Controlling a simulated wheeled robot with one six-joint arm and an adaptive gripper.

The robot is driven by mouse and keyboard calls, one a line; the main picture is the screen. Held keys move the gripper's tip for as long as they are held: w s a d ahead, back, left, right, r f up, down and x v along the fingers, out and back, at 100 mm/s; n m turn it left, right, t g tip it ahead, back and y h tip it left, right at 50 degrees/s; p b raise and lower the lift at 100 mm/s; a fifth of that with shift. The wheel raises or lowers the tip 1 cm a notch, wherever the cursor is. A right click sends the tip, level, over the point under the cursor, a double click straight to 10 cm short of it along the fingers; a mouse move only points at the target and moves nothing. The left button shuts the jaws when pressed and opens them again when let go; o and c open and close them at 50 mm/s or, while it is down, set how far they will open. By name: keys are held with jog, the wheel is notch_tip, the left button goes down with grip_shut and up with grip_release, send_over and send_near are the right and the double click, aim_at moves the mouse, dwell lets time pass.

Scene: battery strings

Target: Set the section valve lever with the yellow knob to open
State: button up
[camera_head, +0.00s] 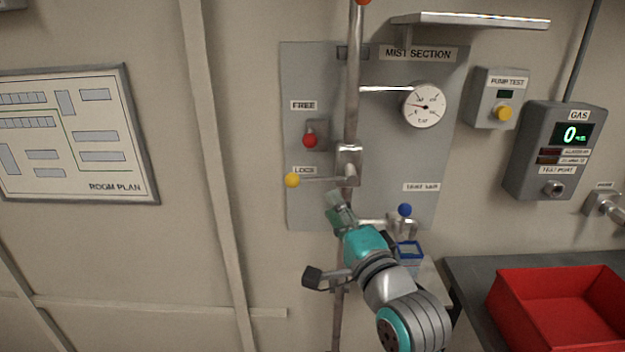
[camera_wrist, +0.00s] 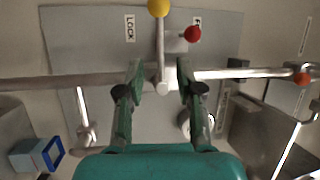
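The yellow knob (camera_head: 292,180) is at the left end of a thin section valve lever (camera_head: 322,179). The lever points left from the valve body (camera_head: 348,160), across the vertical pipe. In the wrist view the yellow knob (camera_wrist: 159,8) is at the top edge, and the lever (camera_wrist: 161,48) runs down to its hub. My gripper (camera_head: 335,208) is just below the valve and lever in the head view. In the wrist view my gripper (camera_wrist: 159,70) is open, with the lever's hub end seen between its fingers. I cannot tell whether they touch it.
A red knob (camera_head: 310,141) is just above the lever beside the FREE and LOCK labels. A blue knob (camera_head: 405,210) sits on a small valve right of the pipe. A gauge (camera_head: 424,105) is up right. A red bin (camera_head: 560,305) stands on the bench at lower right.

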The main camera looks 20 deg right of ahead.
aim_at(317, 181)
jog(key=x, duration=0.9)
jog(key=shift+w, duration=0.4)
grip_shut()
